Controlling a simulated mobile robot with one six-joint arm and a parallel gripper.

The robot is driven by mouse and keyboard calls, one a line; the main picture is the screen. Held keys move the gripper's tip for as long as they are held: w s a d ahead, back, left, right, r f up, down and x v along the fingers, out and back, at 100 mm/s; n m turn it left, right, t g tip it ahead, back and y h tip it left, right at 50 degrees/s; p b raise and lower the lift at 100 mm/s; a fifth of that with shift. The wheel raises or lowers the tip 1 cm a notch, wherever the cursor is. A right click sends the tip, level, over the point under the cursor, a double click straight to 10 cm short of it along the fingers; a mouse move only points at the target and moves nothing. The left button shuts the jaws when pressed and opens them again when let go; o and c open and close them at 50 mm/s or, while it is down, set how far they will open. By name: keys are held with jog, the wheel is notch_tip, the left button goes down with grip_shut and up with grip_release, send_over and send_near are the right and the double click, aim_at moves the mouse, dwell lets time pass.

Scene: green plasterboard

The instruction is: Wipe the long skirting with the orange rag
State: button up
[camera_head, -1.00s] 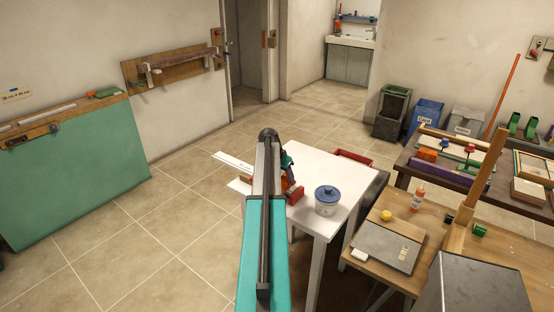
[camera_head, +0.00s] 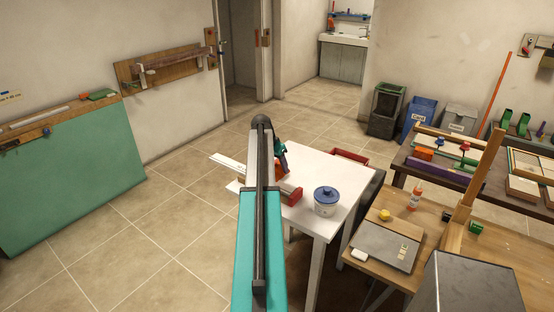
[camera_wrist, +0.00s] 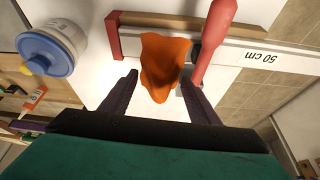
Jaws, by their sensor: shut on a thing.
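The orange rag (camera_wrist: 165,58) hangs crumpled between the fingers of my gripper (camera_wrist: 159,79) in the wrist view, over the white table (camera_head: 328,153). My gripper is shut on it. A long white skirting strip (camera_wrist: 270,57), marked "50 cm", lies just beyond the rag, and the strip also shows at the left edge of the table in the head view (camera_head: 227,162). I cannot tell whether the rag touches the strip.
A red-handled tool (camera_wrist: 214,40) stands by the rag and strip. A white pot with a blue lid (camera_head: 326,202) is on the table's right side. A wooden workbench (camera_head: 490,250) is close on the right. The tiled floor at left is free.

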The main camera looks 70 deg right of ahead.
jog(key=shift+r+p, duration=0.35)
jog(key=shift+r, duration=0.95)
jog(key=shift+w, duration=0.1)
jog(key=shift+w+a, duration=0.3)
jog(key=shift+w, duration=0.1)
jog(key=w+a+r+n+t+b, duration=0.2)
jog(key=w+a+n, duration=0.3)
jog(key=w+a, duration=1.1)
jog(key=w+a+r+n+t+b, duration=0.15)
jog(key=w+a+n, duration=0.35)
jog(key=w+a, duration=1)
jog(key=w+a+r+n+t+y+b, duration=0.1)
jog(key=a+n, duration=0.4)
jog(key=a, duration=1.9)
jog(key=w+a+r+n+t+y+b, duration=0.1)
jog(key=a+n, duration=0.5)
jog(key=a, duration=1.7)
jog(key=w+y+b, duration=0.1)
jog(key=y+b, duration=0.1)
jog(key=shift+a+r+b, duration=0.35)
jog(key=shift+a, duration=0.05)
